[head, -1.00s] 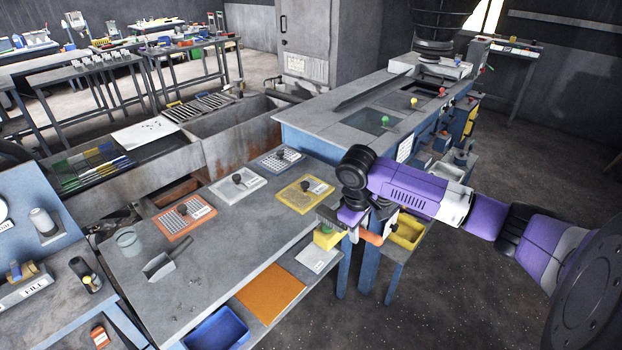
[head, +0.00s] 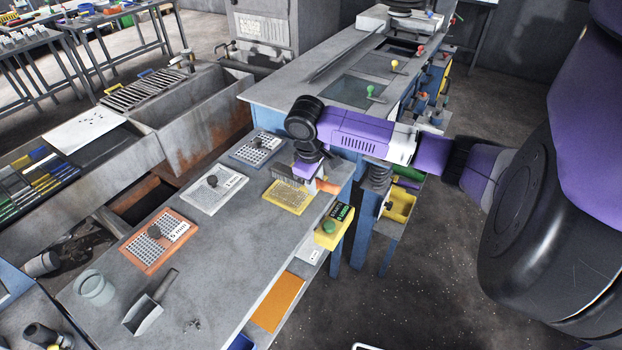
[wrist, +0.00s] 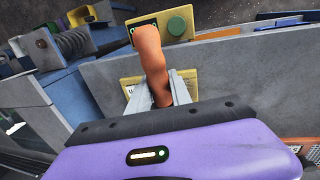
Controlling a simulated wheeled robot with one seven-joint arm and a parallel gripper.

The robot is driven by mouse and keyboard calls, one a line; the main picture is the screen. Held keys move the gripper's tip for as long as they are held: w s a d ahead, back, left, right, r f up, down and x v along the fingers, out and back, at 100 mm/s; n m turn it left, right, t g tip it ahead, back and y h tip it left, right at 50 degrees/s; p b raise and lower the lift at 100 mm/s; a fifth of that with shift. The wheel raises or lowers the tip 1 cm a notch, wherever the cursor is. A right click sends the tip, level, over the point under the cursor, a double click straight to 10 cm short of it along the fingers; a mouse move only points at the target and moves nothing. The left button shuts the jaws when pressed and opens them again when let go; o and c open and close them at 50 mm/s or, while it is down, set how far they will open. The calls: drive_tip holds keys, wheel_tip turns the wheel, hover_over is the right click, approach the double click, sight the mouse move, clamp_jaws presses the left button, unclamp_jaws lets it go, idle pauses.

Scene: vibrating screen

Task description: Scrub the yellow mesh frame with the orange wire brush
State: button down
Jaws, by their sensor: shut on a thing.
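The yellow mesh frame (head: 284,203) lies flat near the right edge of the grey worktable. My gripper (head: 311,172) is shut on the orange wire brush (head: 328,187). The brush's dark bristle head is over the far part of the yellow frame; I cannot tell whether the bristles touch the mesh. In the wrist view the orange handle (wrist: 151,58) stands between the fingers of my gripper (wrist: 162,92), and part of the yellow frame (wrist: 131,84) shows beside it. The bristles are hidden in the wrist view.
An orange-framed screen (head: 143,258), a white one (head: 207,203) and a blue-grey one (head: 250,152) lie on the worktable (head: 225,268). A scoop (head: 143,314) and a glass jar (head: 94,288) are near. A yellow box with a green button (head: 334,226) is at the right edge.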

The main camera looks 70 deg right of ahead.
drive_tip(key=shift+s+r+p, duration=0.1)
drive_tip(key=shift+p, duration=0.25)
drive_tip(key=shift+f+b, duration=1.5)
drive_tip(key=shift+f, duration=1)
drive_tip(key=shift+f, duration=0.6)
drive_tip(key=c, duration=1.5)
unclamp_jaws()
drive_tip(key=shift+o, duration=0.2)
drive_tip(key=shift+r+p, duration=0.3)
drive_tip(key=shift+r, duration=0.1)
